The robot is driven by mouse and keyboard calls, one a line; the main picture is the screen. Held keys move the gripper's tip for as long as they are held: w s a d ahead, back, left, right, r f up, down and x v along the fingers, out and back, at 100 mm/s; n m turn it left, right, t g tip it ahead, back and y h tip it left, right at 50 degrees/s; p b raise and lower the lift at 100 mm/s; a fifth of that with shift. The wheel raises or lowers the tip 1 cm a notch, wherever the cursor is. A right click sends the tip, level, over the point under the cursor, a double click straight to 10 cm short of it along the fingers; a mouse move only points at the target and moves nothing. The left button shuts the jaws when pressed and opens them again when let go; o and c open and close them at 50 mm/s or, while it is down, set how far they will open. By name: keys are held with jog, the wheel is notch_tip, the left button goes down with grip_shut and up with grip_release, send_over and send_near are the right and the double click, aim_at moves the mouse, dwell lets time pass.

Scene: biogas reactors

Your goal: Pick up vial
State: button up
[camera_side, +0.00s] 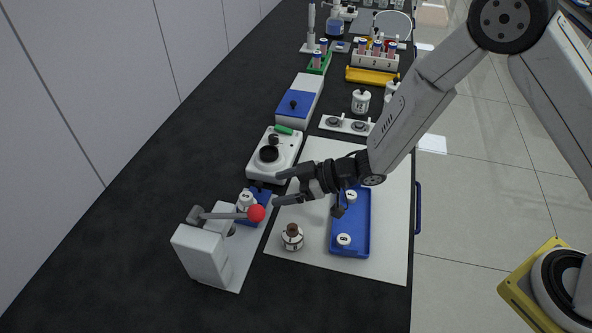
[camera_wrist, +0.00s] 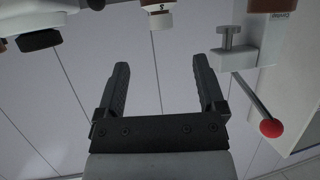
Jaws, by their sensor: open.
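Several white-capped vials are in view, and I cannot tell which one the task means. In the side view one vial (camera_side: 246,200) stands in a small blue holder (camera_side: 262,195) by the lever device. Two more, a front vial (camera_side: 344,240) and a rear vial (camera_side: 351,196), are in the blue tray (camera_side: 348,253). My gripper (camera_side: 278,187) is open and empty, pointing left above the white mat, to the right of the holder. In the wrist view a white and amber vial (camera_wrist: 160,20) shows at the top edge, beyond and between my open fingers (camera_wrist: 162,78), partly cut off.
A white device with a red-knobbed lever (camera_side: 255,213) stands beside the holder; the lever also shows in the wrist view (camera_wrist: 268,127). A brown-capped bottle (camera_side: 292,238) stands on the mat (camera_side: 385,250). A white stirrer (camera_side: 262,170) is behind my gripper. Racks and instruments fill the far bench.

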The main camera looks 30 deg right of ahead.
aim_at(249, 196)
jog(key=shift+a, duration=0.1)
jog(key=shift+x, duration=1.2)
jog(key=shift+w, duration=0.1)
jog(key=shift+x, duration=2.6)
jog(key=shift+f, duration=0.1)
grip_shut()
